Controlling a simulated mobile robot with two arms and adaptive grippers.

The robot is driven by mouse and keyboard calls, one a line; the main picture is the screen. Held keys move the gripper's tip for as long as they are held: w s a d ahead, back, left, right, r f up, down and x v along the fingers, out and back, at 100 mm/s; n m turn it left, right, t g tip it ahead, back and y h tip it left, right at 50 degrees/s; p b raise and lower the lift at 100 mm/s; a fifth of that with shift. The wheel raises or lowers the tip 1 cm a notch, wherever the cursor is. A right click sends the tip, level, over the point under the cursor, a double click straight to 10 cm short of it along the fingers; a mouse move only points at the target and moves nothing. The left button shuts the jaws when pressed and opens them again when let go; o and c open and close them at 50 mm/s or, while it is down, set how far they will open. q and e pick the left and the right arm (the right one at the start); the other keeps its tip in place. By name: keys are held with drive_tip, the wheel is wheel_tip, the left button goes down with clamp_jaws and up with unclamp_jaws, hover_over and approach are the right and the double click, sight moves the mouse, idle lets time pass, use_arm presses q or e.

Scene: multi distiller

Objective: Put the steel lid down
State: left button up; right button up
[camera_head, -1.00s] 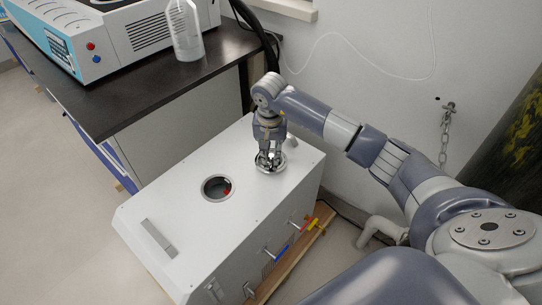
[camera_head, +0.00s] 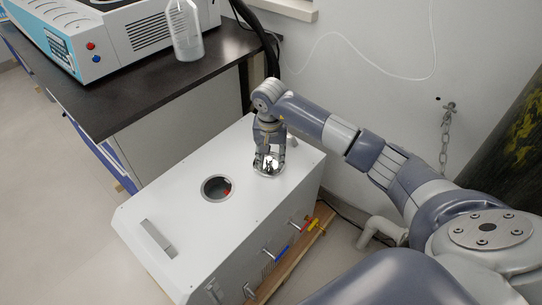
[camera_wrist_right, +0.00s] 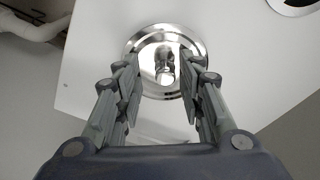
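The round, shiny steel lid (camera_head: 269,171) lies flat on the white top of the box-shaped machine, near its back right corner. In the right wrist view the lid (camera_wrist_right: 165,62) shows its rim and the knob in its middle. My right gripper (camera_head: 268,160) points down over the lid. Its two fingers (camera_wrist_right: 161,72) stand apart on either side of the knob, with a visible gap to it on both sides. My left gripper is in neither view.
The white machine (camera_head: 180,220) has a round open hole (camera_head: 216,188) left of the lid, a flat handle (camera_head: 157,237) and coloured valves (camera_head: 300,226) on its side. A dark bench (camera_head: 140,95) with a plastic bottle (camera_head: 185,32) stands behind left. The wall is close behind.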

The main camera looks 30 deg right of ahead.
sight(270, 167)
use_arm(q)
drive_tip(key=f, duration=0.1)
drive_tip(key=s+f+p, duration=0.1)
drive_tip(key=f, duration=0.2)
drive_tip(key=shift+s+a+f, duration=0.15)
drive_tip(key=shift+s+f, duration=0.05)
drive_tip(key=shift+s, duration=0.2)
use_arm(e)
wheel_tip(270, 167, up, 12)
drive_tip(key=s, duration=0.1)
drive_tip(key=shift+a, duration=0.45)
